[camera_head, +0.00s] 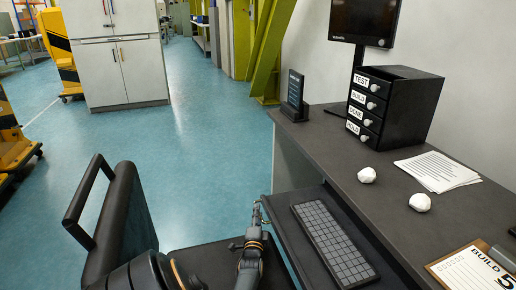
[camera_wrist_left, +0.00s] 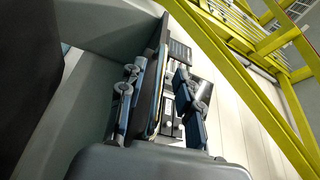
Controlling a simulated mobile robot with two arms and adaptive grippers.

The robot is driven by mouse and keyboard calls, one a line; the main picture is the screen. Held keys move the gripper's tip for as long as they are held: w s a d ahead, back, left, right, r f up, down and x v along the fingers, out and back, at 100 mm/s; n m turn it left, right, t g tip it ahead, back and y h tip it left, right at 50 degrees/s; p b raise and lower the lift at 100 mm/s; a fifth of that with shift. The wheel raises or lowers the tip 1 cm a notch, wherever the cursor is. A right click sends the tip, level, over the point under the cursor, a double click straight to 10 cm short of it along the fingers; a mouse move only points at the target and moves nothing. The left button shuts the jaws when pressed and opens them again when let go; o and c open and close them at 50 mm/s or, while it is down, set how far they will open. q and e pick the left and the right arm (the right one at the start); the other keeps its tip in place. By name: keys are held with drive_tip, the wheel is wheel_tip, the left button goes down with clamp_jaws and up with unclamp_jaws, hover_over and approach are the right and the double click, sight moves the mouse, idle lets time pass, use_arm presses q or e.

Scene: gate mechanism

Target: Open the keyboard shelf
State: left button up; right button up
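The keyboard shelf (camera_head: 285,231) is a dark board sticking out from under the grey desk, with a keyboard (camera_head: 333,244) lying on it. My left gripper (camera_head: 257,215) is at the shelf's left edge, near its far corner. In the left wrist view, the two fingers of the left gripper (camera_wrist_left: 158,98) stand on either side of the shelf's edge (camera_wrist_left: 156,88). A narrow gap seems to show beside the right-hand finger, so I cannot tell if they press on the board. The keyboard's end shows beyond the fingers (camera_wrist_left: 180,50). My right gripper is out of view.
The desk (camera_head: 310,143) holds a black drawer box (camera_head: 408,105), a monitor (camera_head: 366,20), papers (camera_head: 437,171), two crumpled white balls (camera_head: 367,175) and a clipboard (camera_head: 470,272). A black chair (camera_head: 125,215) stands close on the left. Blue floor (camera_head: 205,150) is clear beyond it.

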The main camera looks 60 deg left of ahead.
use_arm(q)
drive_tip(key=shift+d, duration=0.2)
drive_tip(key=v, duration=1.1)
drive_tip(key=shift+s+d, duration=0.25)
drive_tip(key=shift+s, duration=0.05)
drive_tip(key=shift+f, duration=0.1)
